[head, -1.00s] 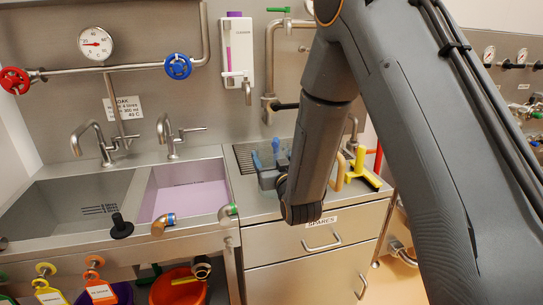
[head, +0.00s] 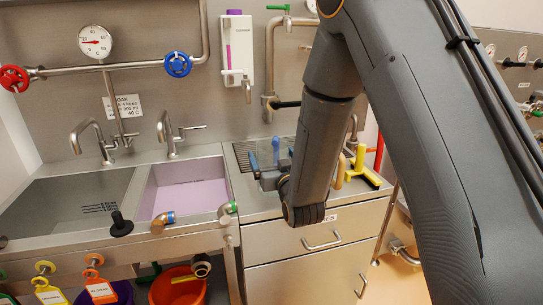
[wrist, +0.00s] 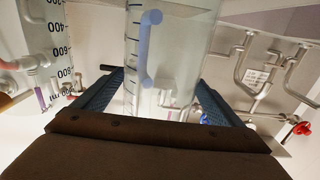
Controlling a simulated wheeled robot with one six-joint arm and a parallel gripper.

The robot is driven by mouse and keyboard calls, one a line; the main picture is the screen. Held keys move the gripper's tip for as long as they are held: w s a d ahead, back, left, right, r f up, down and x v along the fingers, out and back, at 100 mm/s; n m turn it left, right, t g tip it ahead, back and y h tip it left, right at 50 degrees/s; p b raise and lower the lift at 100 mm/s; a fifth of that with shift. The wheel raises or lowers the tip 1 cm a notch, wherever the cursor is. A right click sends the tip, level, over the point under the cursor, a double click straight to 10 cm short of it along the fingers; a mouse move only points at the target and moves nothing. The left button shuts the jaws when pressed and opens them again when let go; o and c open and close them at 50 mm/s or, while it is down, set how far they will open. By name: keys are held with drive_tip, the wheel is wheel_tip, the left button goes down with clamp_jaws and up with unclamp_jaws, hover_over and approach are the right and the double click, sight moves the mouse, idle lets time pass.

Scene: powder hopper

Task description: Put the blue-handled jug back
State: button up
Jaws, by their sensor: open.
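The clear jug with the light blue handle (wrist: 150,48) stands ahead of my gripper in the wrist view, its clear wall between my two fingers. My gripper (wrist: 160,82) is open, with one blue-grey finger on each side of the jug; I cannot tell whether either finger touches it. In the head view the blue handle (head: 275,149) shows upright over the drainer grid, between the fingers of my gripper (head: 271,164). The jug's clear body is hard to make out there, and my forearm hides part of the area.
A sink with a lilac basin (head: 187,190) is to the left. A white dispenser (head: 236,50) hangs on the wall behind. Clear walls with a printed scale (wrist: 62,48) fill the left of the wrist view.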

drive_tip(key=b+v, duration=0.2)
drive_tip(key=v, duration=0.9)
drive_tip(key=s+d+f+m+g+h, duration=0.2)
drive_tip(key=s+d+f+g+h, duration=0.25)
drive_tip(key=d+f+g, duration=0.5)
drive_tip(key=s+d+g, duration=0.3)
drive_tip(key=s, duration=0.5)
drive_tip(key=s+d+m+g, duration=0.1)
drive_tip(key=s+d+g, duration=0.3)
drive_tip(key=s, duration=0.4)
drive_tip(key=shift+s+d, duration=0.25)
drive_tip(key=shift+h, duration=0.25)
idle(0.4)
